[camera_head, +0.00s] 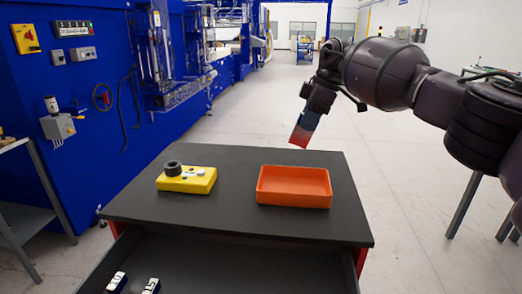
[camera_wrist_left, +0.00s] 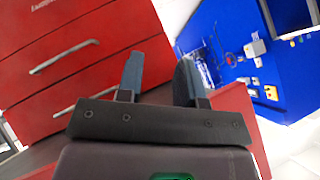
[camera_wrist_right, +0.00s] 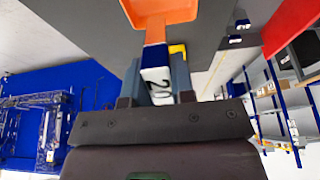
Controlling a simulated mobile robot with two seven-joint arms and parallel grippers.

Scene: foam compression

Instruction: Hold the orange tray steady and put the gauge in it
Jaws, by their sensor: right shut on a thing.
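The orange tray (camera_head: 293,186) sits empty on the right part of the dark cabinet top; the right wrist view also shows it (camera_wrist_right: 160,11) ahead. My right gripper (camera_head: 308,117) is above and behind the tray, apart from it, shut on the gauge (camera_head: 300,137). In the right wrist view the gauge (camera_wrist_right: 157,80) is a slim block with a blue band, a white label with dark digits like "20" and an orange-red end. My left gripper (camera_wrist_left: 160,80) is out of the head view; in its wrist view the fingers stand apart, with nothing between them, before red drawer fronts.
A yellow device (camera_head: 187,179) with a black knob sits left of the tray. An open drawer (camera_head: 215,270) in front holds two blue-and-white blocks (camera_head: 117,282). A blue machine (camera_head: 80,100) stands at the left. Bare cabinet top separates the device and tray.

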